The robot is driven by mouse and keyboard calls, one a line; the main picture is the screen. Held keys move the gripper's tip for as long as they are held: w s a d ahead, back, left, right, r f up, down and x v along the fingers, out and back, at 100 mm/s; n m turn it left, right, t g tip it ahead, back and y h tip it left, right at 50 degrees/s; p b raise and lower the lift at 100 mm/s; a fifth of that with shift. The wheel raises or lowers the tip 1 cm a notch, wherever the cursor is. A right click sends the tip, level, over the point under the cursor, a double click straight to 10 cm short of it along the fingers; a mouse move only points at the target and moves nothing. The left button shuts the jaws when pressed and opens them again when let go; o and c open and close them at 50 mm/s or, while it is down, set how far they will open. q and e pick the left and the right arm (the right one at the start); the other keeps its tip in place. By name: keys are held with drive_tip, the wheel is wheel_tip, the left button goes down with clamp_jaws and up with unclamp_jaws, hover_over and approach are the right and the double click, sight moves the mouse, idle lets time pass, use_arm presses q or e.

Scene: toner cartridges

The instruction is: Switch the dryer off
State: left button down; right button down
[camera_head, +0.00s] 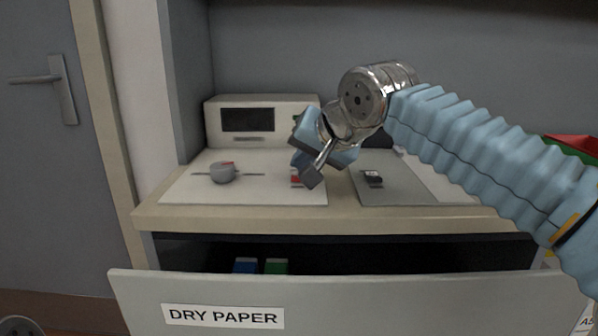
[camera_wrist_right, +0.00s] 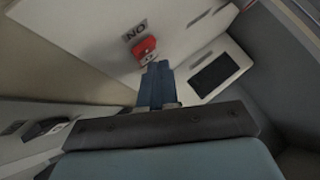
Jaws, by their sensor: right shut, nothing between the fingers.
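The dryer (camera_head: 222,104) is a white unit with a dark display and a flat white top panel in front. A red switch (camera_head: 295,181) on that panel is partly hidden by my right gripper (camera_head: 312,178). In the right wrist view the red switch (camera_wrist_right: 144,47) sits beside a label (camera_wrist_right: 135,30) that reads as ON turned round. My right gripper's fingertips (camera_wrist_right: 157,72) are shut and empty, close to the switch; I cannot tell whether they touch it. My left gripper is not in view.
A grey knob (camera_head: 222,173) with a red mark is on the left of the panel. A grey plate (camera_head: 400,188) with a small dark part lies to the right. Below, an open drawer (camera_head: 330,300) labelled DRY PAPER holds a blue and a green item.

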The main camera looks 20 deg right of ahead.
drive_tip(key=shift+s+r+p, duration=0.1)
drive_tip(key=shift+r+p, duration=0.5)
drive_tip(key=shift+r, duration=0.15)
drive_tip(key=r+p, duration=0.4)
drive_tip(key=r, duration=0.1)
drive_tip(key=shift+s, duration=0.25)
drive_tip(key=shift+a, duration=0.1)
